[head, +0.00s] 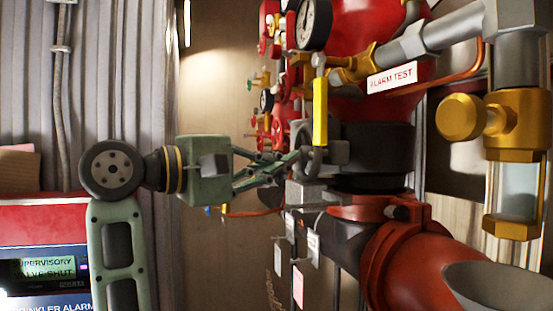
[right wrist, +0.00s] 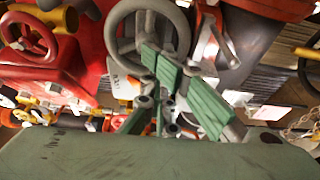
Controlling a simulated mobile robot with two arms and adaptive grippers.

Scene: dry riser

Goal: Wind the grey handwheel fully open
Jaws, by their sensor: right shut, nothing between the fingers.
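The grey handwheel (right wrist: 148,33) shows almost face-on in the right wrist view, with its round rim and spokes. In the head view the handwheel (head: 315,160) is seen nearly edge-on and partly hidden behind my fingers. My right gripper (head: 298,158) reaches in from the left and its fingertips are at the handwheel. In the right wrist view the green fingers of my right gripper (right wrist: 182,88) overlap the lower right of the rim. The fingers are shut with nothing between them. I cannot tell whether they touch the wheel. My left gripper is not in view.
A yellow lever (head: 320,110) hangs just above the wheel. A large red pipe (head: 405,255) lies below right, with hanging tags (head: 297,285) beside it. A brass fitting with a sight glass (head: 516,190) is at the right. A red handwheel (right wrist: 30,35) shows left of the grey one.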

